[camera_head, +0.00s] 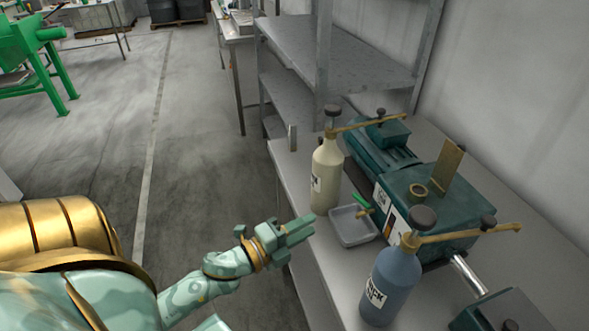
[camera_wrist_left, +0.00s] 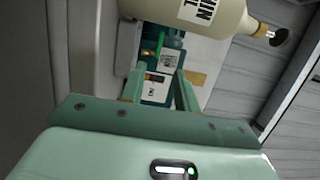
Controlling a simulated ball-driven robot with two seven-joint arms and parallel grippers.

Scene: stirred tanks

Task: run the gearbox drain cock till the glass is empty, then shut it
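The dark green gearbox (camera_head: 432,190) sits on the bench at the right, with a labelled panel on its near side. A drain cock with a bright green lever (camera_head: 361,201) and a brass body sticks out over a grey tray (camera_head: 345,237). My left gripper (camera_head: 307,229) is left of the tray, apart from the cock. In the left wrist view its fingers (camera_wrist_left: 161,88) are spread with nothing between them. Beyond them show the gearbox panel, a green part and a small orange spot (camera_wrist_left: 155,77); I cannot tell the glass or its level. My right gripper is out of view.
A cream bottle (camera_head: 326,172) stands behind the tray and crosses the top of the left wrist view (camera_wrist_left: 190,12). A blue-grey bottle (camera_head: 391,283) stands in front. Both have brass spouts. A metal shelf (camera_head: 340,60) stands behind; open floor lies left.

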